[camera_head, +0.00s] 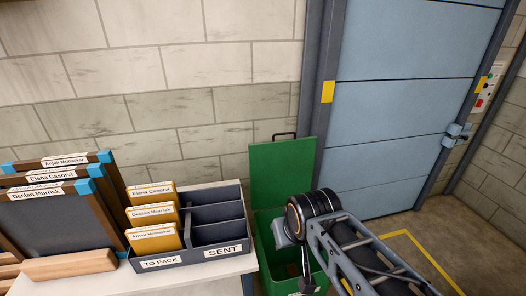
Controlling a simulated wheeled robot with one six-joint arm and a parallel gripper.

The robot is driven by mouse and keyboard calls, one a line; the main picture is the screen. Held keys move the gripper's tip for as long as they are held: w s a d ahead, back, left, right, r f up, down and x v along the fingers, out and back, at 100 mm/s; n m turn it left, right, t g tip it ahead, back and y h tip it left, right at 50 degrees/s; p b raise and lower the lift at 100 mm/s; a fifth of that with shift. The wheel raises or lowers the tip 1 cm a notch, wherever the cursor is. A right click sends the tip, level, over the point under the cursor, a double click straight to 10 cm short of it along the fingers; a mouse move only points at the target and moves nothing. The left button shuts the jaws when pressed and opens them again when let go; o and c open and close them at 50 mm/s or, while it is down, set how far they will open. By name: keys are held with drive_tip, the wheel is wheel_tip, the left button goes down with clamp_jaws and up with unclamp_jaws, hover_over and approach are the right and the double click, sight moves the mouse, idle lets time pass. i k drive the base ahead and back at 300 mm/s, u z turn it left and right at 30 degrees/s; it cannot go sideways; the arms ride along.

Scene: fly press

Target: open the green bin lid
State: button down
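The green bin (265,262) stands on the floor between the white table and the blue door, partly hidden by my arm. Its green lid (281,172) stands upright at the back of the bin, near the block wall, so the bin is open at the top. A dark handle (284,135) shows at the lid's upper edge. My gripper (307,284) points down over or into the bin, below my wrist, and appears apart from the lid. Its fingertips are small and partly hidden, so I cannot tell whether it is open or shut.
A white table (215,277) at left holds a grey tray (190,257) marked TO PACK and SENT, with three yellow folders (154,238). Dark framed boards (65,225) stand further left. A blue door (415,100) is behind at right; clear floor with yellow lines lies before it.

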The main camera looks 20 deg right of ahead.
sight(279, 170)
drive_tip(key=z, duration=0.2)
drive_tip(key=k, duration=0.3)
drive_tip(key=u, duration=0.8)
drive_tip(key=i, duration=0.9)
drive_tip(key=z, duration=0.6)
